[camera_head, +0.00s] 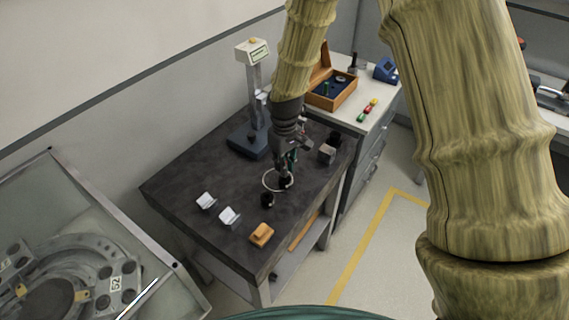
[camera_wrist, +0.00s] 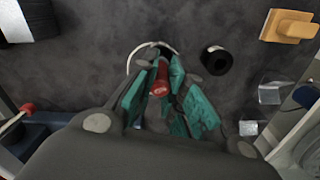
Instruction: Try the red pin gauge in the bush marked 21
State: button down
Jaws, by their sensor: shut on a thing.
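My gripper (camera_head: 287,168) is low over the dark table. In the wrist view its teal fingers (camera_wrist: 165,72) are shut on the red pin gauge (camera_wrist: 160,82), whose red end shows between them. The pin's far end is hidden, so I cannot tell whether it is in a bush. A thin pale ring (camera_wrist: 131,58) shows just beyond the fingertips; it also shows in the head view (camera_head: 265,183), with a dark piece at the gripper's tip. A black bush (camera_wrist: 216,60) with a hole stands apart to the right; in the head view it is nearer the front (camera_head: 267,200). No mark 21 is readable.
The dark table (camera_head: 180,180) carries two small clear-white holders (camera_head: 206,200) (camera_head: 229,216), an orange block (camera_head: 262,234), a grey block (camera_head: 326,153) and a tall gauge stand (camera_head: 254,95). A wooden case (camera_head: 335,95) and coloured pins (camera_head: 367,110) are on the bench behind. The table's left is clear.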

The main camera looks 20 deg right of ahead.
jog(key=shift+f+b, duration=0.3)
jog(key=shift+f, duration=0.6)
dwell(0.4)
jog(key=shift+r+p, duration=1.6)
jog(key=shift+r, duration=0.3)
dwell(0.8)
jog(key=shift+r+p, duration=1.45)
jog(key=shift+r, duration=0.45)
jog(key=shift+f, duration=0.1)
